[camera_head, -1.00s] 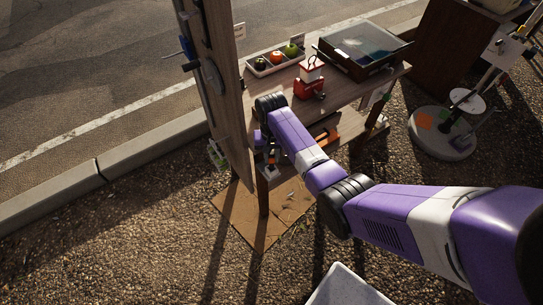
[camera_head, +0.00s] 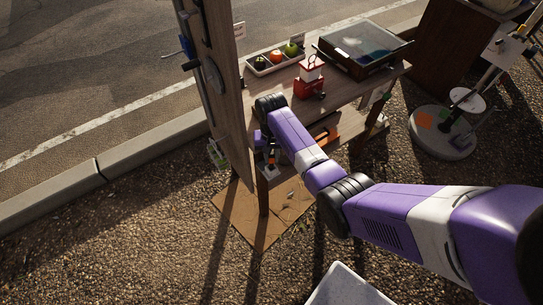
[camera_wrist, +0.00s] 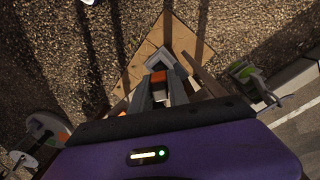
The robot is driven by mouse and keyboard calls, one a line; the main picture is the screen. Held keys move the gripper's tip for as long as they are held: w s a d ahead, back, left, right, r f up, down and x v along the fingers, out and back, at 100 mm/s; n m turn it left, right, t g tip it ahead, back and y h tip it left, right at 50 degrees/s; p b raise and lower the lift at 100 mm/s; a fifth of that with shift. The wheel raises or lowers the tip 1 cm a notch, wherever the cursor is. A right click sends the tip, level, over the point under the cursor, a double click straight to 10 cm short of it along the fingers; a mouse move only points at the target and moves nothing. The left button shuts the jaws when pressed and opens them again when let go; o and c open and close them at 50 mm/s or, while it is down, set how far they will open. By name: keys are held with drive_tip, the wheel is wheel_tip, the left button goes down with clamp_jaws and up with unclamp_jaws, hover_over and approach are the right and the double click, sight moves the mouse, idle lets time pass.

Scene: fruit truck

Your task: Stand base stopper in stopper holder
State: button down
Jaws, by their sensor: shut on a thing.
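My gripper (camera_wrist: 158,88) points down in the wrist view. Its fingers are shut on a small piece with an orange top (camera_wrist: 158,76), which I take to be part of the base stopper. A grey, square-edged body (camera_wrist: 160,58) shows just beyond the fingertips, above the cardboard. I cannot tell whether it touches anything. In the head view my gripper (camera_head: 267,158) is low beside the wooden stand's near left corner, partly hidden by my arm. I cannot clearly make out a stopper holder in either view.
An upright wooden board (camera_head: 222,90) stands close left of my gripper. Cardboard (camera_head: 263,228) lies on the gravel. A round base (camera_head: 442,140) stands right.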

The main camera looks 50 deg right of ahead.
sight(272, 153)
drive_tip(key=shift+f+b, duration=1.3)
drive_tip(key=shift+f, duration=0.55)
drive_tip(key=c, duration=1.2)
unclamp_jaws()
wheel_tip(272, 153, up, 8)
drive_tip(key=shift+f, duration=0.1)
